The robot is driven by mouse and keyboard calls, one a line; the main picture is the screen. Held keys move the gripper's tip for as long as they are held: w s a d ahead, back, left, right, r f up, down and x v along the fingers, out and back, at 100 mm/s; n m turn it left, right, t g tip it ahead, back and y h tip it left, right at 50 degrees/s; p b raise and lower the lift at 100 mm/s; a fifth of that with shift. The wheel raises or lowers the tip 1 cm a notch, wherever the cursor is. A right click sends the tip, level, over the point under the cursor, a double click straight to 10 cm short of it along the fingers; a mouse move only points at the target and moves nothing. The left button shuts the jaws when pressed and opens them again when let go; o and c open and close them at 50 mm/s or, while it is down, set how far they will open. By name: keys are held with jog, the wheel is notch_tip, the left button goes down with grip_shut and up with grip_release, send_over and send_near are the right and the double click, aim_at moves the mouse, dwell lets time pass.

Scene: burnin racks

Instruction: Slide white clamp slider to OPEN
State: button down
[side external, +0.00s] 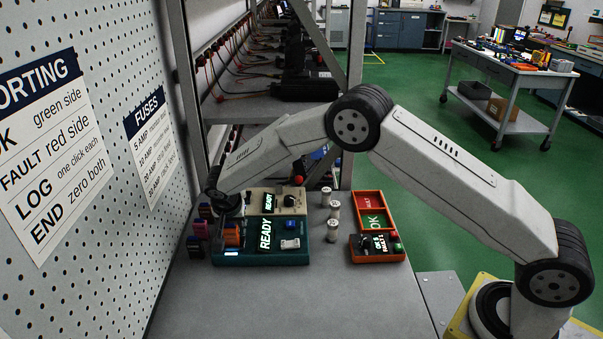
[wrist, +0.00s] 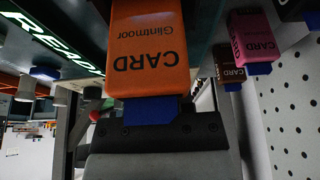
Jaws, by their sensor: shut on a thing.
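The white clamp slider (side external: 290,244) sits on the right part of the teal tester (side external: 262,258), below a blue part. I cannot read its position marking. My gripper (side external: 224,208) is at the tester's left end, well away from the slider. In the wrist view an orange card (wrist: 148,45) reading "CARD Glintmoor" appears upside down, its blue tab (wrist: 150,110) at my dark jaws (wrist: 150,127). My gripper is shut on this card. The tester's display (side external: 265,234) reads READY. The slider cannot be made out in the wrist view.
Several cards, one pink (wrist: 254,38), hang beside the pegboard (wrist: 295,95). A beige unit (side external: 277,200) stands behind the tester. Several pale cylinders (side external: 333,230) stand to its right, then an orange tray (side external: 371,197) and a control box (side external: 377,247). The front bench surface is clear.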

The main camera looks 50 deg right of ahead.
jog(key=shift+w+d, duration=1.2)
jog(key=shift+w, duration=0.05)
jog(key=shift+c, duration=2.4)
grip_release()
jog(key=shift+r, duration=0.1)
jog(key=shift+v, duration=3.8)
